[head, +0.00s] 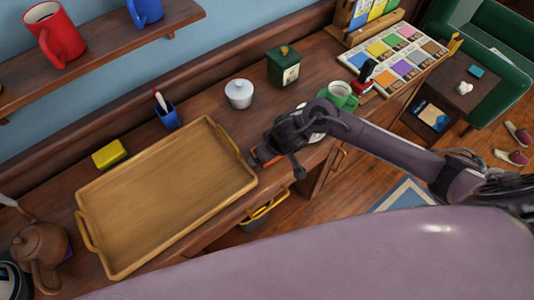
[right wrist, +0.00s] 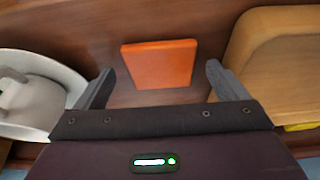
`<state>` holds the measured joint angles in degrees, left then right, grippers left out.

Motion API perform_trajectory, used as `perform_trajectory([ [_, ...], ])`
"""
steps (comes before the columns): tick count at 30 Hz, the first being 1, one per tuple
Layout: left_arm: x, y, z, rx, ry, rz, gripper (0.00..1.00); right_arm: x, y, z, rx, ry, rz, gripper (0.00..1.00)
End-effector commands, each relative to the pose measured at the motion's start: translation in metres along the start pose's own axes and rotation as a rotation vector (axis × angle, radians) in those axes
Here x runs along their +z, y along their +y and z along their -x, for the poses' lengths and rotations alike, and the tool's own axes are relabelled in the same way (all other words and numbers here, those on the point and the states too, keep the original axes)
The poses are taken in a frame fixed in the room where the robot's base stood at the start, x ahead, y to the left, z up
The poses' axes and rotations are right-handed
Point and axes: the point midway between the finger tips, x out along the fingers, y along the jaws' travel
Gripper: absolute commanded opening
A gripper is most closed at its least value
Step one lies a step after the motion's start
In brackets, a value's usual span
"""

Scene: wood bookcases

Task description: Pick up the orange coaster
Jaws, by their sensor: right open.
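The orange coaster (right wrist: 160,64) lies flat on the brown wood counter in the right wrist view. In the head view only a small orange sliver shows beside my right gripper (head: 268,152), which hides most of that spot. My right gripper is open and empty, and it also shows in the right wrist view (right wrist: 160,84). Its two fingers stand apart on either side of the coaster's near side, with the coaster seen beyond and between them. I cannot tell the exact height above the counter. My left gripper is not in view.
A wooden tray (head: 120,253) with yellow handles lies close beside the gripper and shows in the right wrist view (right wrist: 272,50). A white dish (right wrist: 45,68) is on the other side.

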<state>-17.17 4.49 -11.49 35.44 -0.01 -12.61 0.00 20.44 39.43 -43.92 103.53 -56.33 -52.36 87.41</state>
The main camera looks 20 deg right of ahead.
Motion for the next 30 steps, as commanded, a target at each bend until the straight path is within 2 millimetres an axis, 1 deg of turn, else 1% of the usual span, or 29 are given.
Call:
perform_trajectory([
  [2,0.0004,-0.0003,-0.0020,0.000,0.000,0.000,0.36,0.0005,-0.0001,-0.0056,0.000,-0.001,0.000,0.93],
  [8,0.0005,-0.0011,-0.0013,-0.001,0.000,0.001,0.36,-0.0001,-0.0003,-0.0055,-0.001,0.001,0.000,0.93],
  [11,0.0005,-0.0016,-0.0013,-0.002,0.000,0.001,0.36,-0.0001,-0.0003,-0.0054,0.000,0.001,0.000,0.82],
  [20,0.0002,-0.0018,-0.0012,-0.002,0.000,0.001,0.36,0.0000,-0.0003,-0.0053,0.000,0.000,0.000,0.43],
  [26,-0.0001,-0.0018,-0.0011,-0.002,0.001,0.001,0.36,-0.0004,-0.0003,-0.0050,0.000,0.001,0.000,0.42],
  [30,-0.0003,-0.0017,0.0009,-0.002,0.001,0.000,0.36,-0.0022,-0.0006,-0.0010,-0.001,0.001,0.001,0.42],
])
